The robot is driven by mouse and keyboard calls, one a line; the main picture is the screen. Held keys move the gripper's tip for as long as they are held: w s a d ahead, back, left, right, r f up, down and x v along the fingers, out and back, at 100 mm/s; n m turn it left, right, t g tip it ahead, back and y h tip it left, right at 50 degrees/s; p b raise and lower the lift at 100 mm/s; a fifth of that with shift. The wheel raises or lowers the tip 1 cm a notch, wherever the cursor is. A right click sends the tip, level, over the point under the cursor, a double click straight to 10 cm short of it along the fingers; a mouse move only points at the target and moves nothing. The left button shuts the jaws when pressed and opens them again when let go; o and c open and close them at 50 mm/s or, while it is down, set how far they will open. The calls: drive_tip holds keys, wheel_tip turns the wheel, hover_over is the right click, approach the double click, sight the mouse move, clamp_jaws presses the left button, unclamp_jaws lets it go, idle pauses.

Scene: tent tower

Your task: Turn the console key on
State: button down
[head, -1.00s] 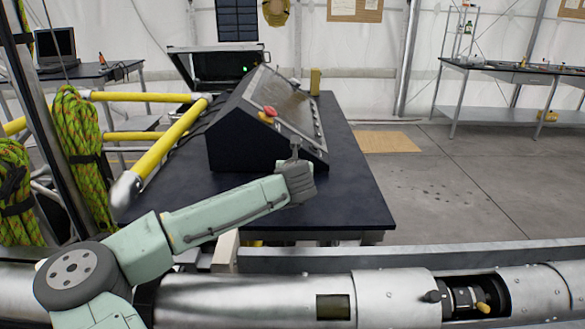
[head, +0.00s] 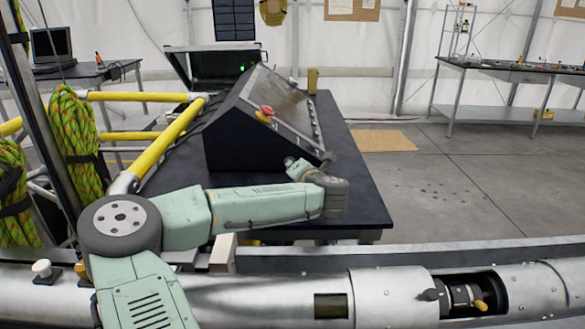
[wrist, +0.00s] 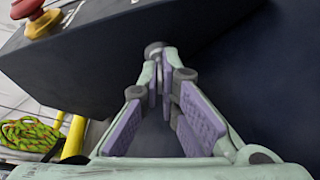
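The dark console (head: 240,135) stands on a dark table, with a sloped panel and a red mushroom button (head: 267,110). My gripper (head: 291,163) is at the console's near side, low and toward the right. In the wrist view, my gripper's two fingers (wrist: 161,75) converge with a narrow gap between their pads. A small round silver piece (wrist: 155,47), perhaps the key or its lock, shows right at the fingertips against the console. I cannot tell whether the fingers grip it. The red button also shows in the wrist view (wrist: 27,8). No key is clear in the head view.
The dark table (head: 355,195) has bare room right of the console. A yellow rail (head: 170,138) and green ropes (head: 75,135) stand at the left. A metal beam (head: 420,258) crosses the front. An open case (head: 215,65) sits behind the console.

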drive_tip(key=shift+m+y, duration=0.4)
drive_tip(key=shift+m, duration=0.3)
drive_tip(key=c, duration=2.3)
unclamp_jaws()
drive_tip(key=o, duration=0.5)
drive_tip(key=shift+d, duration=0.1)
drive_tip(key=v, duration=1.2)
drive_tip(key=shift+s+f, duration=0.1)
drive_tip(key=shift+f, duration=0.15)
